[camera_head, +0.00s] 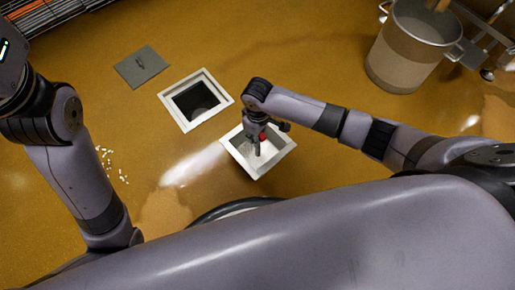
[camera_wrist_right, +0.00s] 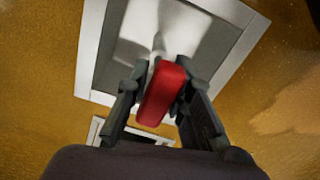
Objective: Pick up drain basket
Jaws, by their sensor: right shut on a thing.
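The drain basket (camera_head: 282,157) is a pale square tray with a wide light rim and a grey hollow inside. A red grip stands at its middle. In the right wrist view the basket (camera_wrist_right: 88,55) fills the top, and a light post runs up to the red grip (camera_wrist_right: 161,92). My right gripper (camera_head: 256,145) is shut on this red grip, with a finger on each side (camera_wrist_right: 160,105). I cannot tell whether the basket touches the floor. My left gripper is out of view; only my left arm shows.
An open square floor drain (camera_head: 195,102) with a pale frame lies up and left of the basket. A grey cover plate (camera_head: 141,66) lies beyond it. White crumbs (camera_head: 112,165) lie at left. A metal bucket (camera_head: 405,55) stands upper right. Floor between is clear.

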